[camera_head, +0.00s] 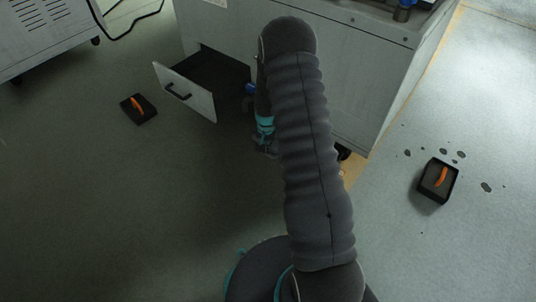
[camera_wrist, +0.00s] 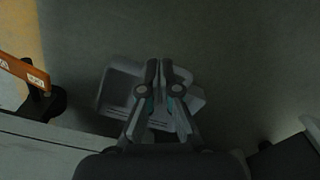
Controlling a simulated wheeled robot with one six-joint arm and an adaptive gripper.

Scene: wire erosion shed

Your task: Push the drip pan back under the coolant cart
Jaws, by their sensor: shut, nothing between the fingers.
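The drip pan (camera_head: 188,91) is a drawer-like pan with a pale front and a dark bar handle. It stands pulled out from the low left part of the coolant cart (camera_head: 352,65), a large grey cabinet, and its dark inside shows. My gripper (camera_head: 265,152) is low in front of the cart, to the right of the pan and apart from it, partly hidden by my arm. In the wrist view my gripper (camera_wrist: 164,72) has its fingertips together, with nothing seen between them. A dark shape at that view's lower right may be the pan.
Black blocks with orange handles lie on the floor, one left (camera_head: 138,109) of the pan and one far right (camera_head: 438,181) beside dark spots. Another grey cabinet (camera_head: 45,32) stands at upper left. A black caster (camera_wrist: 45,100) shows near an orange labelled bar. Floor before the pan is clear.

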